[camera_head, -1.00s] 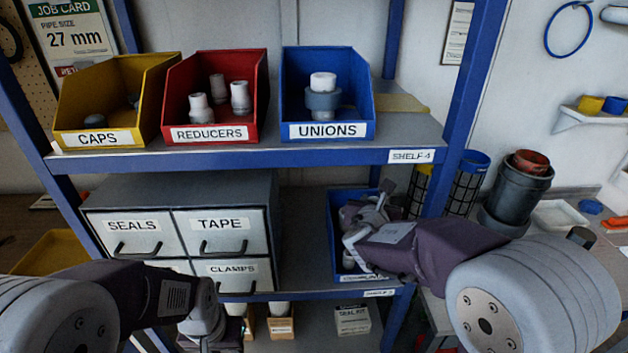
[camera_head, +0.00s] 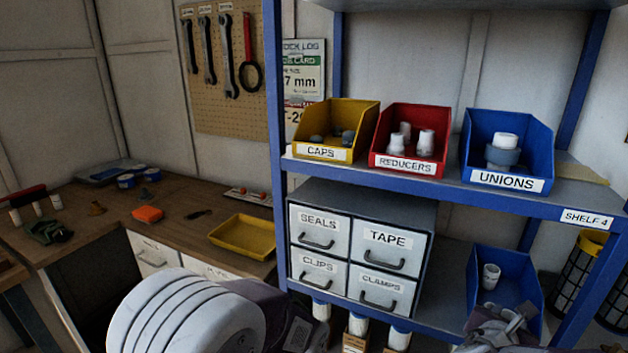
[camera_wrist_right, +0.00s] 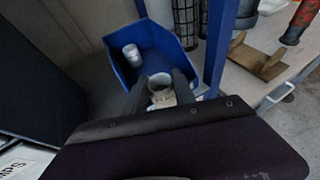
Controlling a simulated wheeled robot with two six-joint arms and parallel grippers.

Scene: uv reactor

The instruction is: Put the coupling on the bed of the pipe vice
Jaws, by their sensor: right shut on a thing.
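My right gripper (camera_head: 505,326) is at the front of the blue bin on the lower shelf. In the right wrist view its dark fingers (camera_wrist_right: 160,88) are shut on a pale, ring-ended coupling (camera_wrist_right: 160,97). In the head view the held coupling cannot be made out clearly. Another white fitting (camera_head: 490,277) stands inside the blue bin; it also shows in the right wrist view (camera_wrist_right: 132,54). A small green device (camera_head: 48,231), which looks like the pipe vice, sits on the wooden bench at far left; its bed is too small to make out. My left gripper is out of view.
The blue lower bin (camera_head: 535,290) stands right of the drawer unit (camera_head: 363,250). Bins of caps, reducers and unions line the upper shelf (camera_head: 400,185). The bench (camera_head: 185,215) carries a yellow tray (camera_head: 243,236) and an orange block (camera_head: 148,214), with bare wood between them.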

